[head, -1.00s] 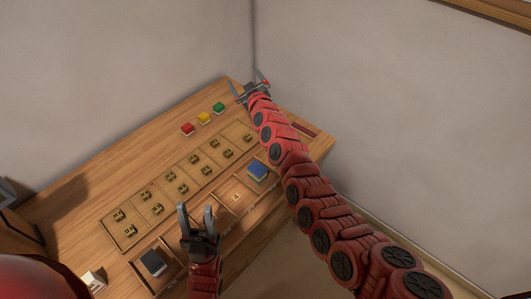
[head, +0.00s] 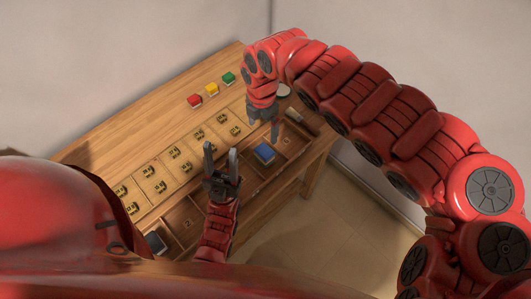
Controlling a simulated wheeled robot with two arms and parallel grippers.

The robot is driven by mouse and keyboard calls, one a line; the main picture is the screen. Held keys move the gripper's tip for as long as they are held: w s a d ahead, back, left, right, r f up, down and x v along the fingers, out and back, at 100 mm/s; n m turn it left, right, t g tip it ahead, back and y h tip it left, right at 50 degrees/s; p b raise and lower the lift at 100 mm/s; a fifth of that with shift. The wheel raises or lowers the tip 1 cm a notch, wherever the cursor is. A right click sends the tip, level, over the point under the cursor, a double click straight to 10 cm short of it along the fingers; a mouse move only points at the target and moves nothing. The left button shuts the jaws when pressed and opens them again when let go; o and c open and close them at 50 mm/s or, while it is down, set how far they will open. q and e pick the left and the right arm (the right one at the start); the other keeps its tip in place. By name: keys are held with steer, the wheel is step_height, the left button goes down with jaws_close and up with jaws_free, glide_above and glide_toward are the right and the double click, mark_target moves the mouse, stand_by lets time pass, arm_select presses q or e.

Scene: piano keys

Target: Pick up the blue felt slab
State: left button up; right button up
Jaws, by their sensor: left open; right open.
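The blue felt slab (head: 264,152) lies on top of a small stack in a compartment of the wooden front tray, with a pale yellowish layer under it. My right gripper (head: 263,129) points down just behind the slab in the picture, partly hidden by its own wrist. It is open, and I see nothing between its fingers. I cannot tell its height above the tray. My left gripper (head: 221,153) is open and empty, fingers pointing up the picture, left of the slab and over the tray's edge.
Red (head: 194,101), yellow (head: 212,89) and green (head: 229,78) buttons stand along the back of the wooden table (head: 130,115). Rows of square panels with dark marks lie in front of them. A dark block (head: 156,242) sits in the tray's left compartment.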

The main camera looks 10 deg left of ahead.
steer(key=p, duration=0.1)
glide_above(263, 152)
steer(key=f, duration=0.8)
steer(key=shift+s+f, duration=0.2)
steer(key=shift+f, duration=0.1)
steer(key=shift+w+f+p, duration=0.15)
steer(key=shift+f+p, duration=0.85)
steer(key=shift+f, duration=1.35)
steer(key=shift+w+f, duration=0.15)
steer(key=shift+f, duration=0.15)
steer(key=c, duration=1.2)
